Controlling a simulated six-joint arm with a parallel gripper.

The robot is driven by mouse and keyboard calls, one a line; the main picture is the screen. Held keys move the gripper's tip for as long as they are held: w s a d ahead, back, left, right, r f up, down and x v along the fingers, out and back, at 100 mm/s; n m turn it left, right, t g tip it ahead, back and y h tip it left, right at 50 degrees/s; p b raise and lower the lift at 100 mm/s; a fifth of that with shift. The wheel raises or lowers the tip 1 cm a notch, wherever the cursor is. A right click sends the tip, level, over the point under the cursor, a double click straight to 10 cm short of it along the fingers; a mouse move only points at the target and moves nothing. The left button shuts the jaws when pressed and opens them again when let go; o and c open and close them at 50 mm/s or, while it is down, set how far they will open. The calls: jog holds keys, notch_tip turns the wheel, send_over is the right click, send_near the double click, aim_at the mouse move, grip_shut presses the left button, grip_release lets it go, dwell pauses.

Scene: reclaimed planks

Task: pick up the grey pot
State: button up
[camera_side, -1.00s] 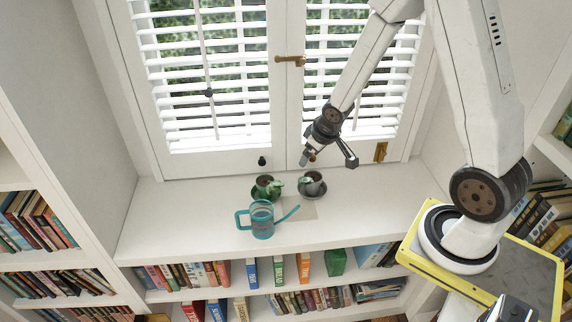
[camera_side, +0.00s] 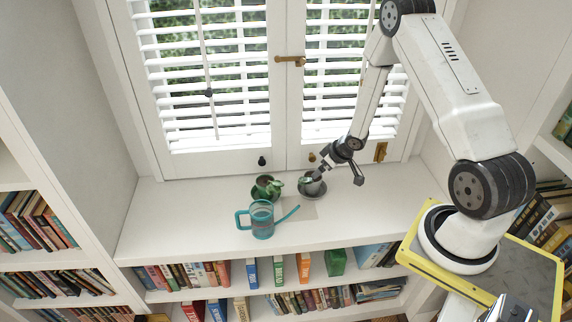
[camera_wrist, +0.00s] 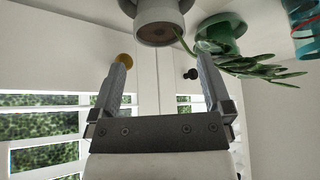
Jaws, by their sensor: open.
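The grey pot (camera_side: 311,187) stands on a dark saucer on the white sill, with a small green plant in it. In the wrist view the grey pot (camera_wrist: 160,22) is at the top, beyond my fingertips and roughly between them, with brown soil visible. My gripper (camera_side: 338,174) is open just right of the pot, one finger overlapping its rim in the side view; I cannot tell if they touch. In the wrist view my gripper (camera_wrist: 162,59) has nothing between its fingers.
A green pot (camera_side: 266,188) with a plant stands close left of the grey pot. A teal watering can (camera_side: 262,222) is in front, its spout reaching toward the pots. The shuttered window (camera_side: 215,90) is behind. The sill's left side (camera_side: 180,215) is clear.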

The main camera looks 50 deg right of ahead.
aim_at(313, 180)
jog(key=shift+x, duration=1.3)
jog(key=shift+f, duration=0.1)
jog(key=shift+x, duration=2.55)
jog(key=shift+s, duration=0.1)
grip_shut()
